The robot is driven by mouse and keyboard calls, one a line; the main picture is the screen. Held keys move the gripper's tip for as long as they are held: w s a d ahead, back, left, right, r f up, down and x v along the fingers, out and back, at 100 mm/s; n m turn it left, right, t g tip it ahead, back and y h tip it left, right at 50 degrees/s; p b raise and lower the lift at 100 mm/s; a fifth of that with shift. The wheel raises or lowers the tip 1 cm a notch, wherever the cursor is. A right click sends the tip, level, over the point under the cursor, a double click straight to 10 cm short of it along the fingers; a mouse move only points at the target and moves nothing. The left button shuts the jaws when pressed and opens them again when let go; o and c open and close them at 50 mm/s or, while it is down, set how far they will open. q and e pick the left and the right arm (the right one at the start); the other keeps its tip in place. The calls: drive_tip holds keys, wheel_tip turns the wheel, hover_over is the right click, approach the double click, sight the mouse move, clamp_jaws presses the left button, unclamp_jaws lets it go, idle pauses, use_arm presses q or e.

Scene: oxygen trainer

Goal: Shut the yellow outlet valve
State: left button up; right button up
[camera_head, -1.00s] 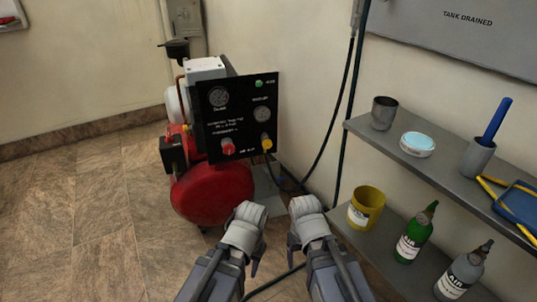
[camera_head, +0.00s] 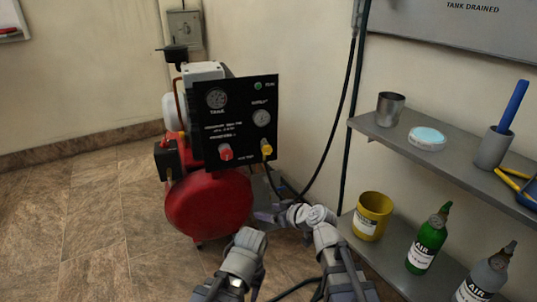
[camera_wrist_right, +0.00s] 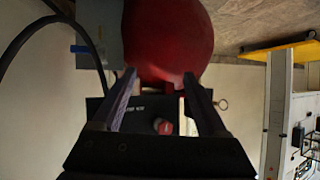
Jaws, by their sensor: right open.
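The yellow outlet valve (camera_head: 266,147) is a small yellow knob at the lower right of the black panel (camera_head: 236,118) on the compressor. A red knob (camera_head: 225,152) sits to its left, and a red knob also shows in the right wrist view (camera_wrist_right: 162,127). My right gripper (camera_head: 268,212) is open and empty, below the panel and right of the red tank. Its two spread fingers (camera_wrist_right: 158,85) show in the right wrist view, where I cannot make out the yellow valve. My left gripper (camera_head: 238,272) is low at the bottom centre; its fingers are not clear.
The red tank (camera_head: 208,204) stands on the tiled floor left of my grippers. Shelves on the right hold a metal cup (camera_head: 390,109), a yellow cup (camera_head: 372,215) and a green bottle (camera_head: 428,240). A black cable (camera_head: 336,130) hangs along the wall. Floor at left is clear.

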sight(268, 151)
drive_tip(key=w+d+r+m+t+h, duration=0.1)
drive_tip(key=w+d+r+t+h, duration=0.1)
drive_tip(key=w+r+t, duration=0.6)
wheel_tip(268, 151, up, 3)
drive_tip(key=shift+w+m, duration=0.4)
drive_tip(key=shift+w, duration=0.25)
drive_tip(key=shift+w+d, duration=0.1)
drive_tip(key=x, duration=0.7)
drive_tip(key=shift+w, duration=0.3)
clamp_jaws()
